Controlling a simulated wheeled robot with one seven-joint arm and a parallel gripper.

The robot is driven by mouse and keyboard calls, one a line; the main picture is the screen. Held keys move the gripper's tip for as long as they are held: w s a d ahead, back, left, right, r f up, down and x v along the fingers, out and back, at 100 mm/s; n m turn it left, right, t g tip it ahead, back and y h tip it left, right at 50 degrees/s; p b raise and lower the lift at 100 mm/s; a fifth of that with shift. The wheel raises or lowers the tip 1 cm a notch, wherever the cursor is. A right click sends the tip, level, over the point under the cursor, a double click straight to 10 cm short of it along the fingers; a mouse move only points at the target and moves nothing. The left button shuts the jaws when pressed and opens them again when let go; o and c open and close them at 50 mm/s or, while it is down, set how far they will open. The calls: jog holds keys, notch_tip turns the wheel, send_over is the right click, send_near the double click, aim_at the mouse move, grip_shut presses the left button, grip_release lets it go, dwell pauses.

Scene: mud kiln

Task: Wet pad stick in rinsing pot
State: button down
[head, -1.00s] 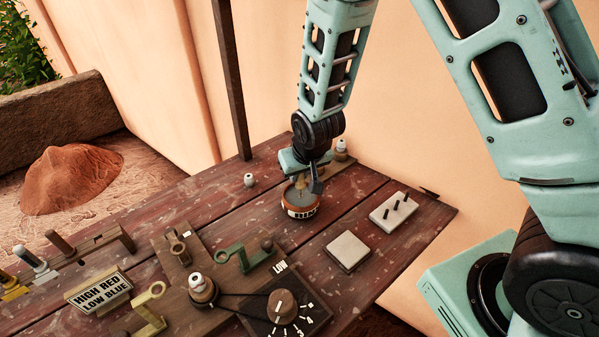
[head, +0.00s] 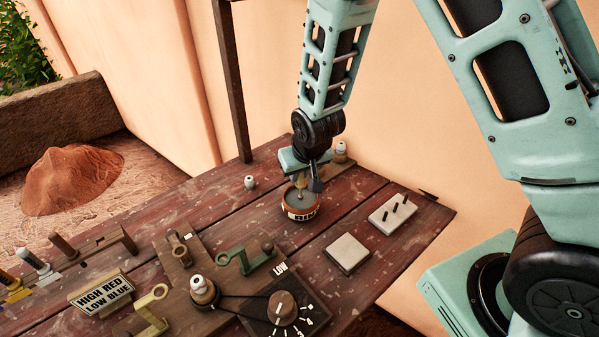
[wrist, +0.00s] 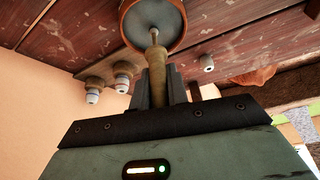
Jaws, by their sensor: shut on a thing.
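The rinsing pot (head: 300,215) is a small round orange-brown pot with a pale label band and grey contents. It stands upright on the red-brown plank table; its rim also shows at the top of the wrist view (wrist: 180,35). My gripper (head: 303,172) is above the pot and shut on the tan pad stick (head: 299,184). In the wrist view the stick (wrist: 156,62) stands out from between the fingers of my gripper (wrist: 160,88), with its far end inside the pot's rim. The contact of the pad with the contents is too small to tell.
A pale square tile (head: 347,252) and a pegged white block (head: 392,213) lie to the right. Small white-topped knobs (head: 250,182) stand nearby. A crank and dial board (head: 283,307) and a lettered sign (head: 103,292) are in front. The wall is close behind.

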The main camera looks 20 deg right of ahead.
jog(key=shift+r+p, duration=2.05)
jog(key=shift+r, duration=0.85)
jog(key=shift+f, duration=0.1)
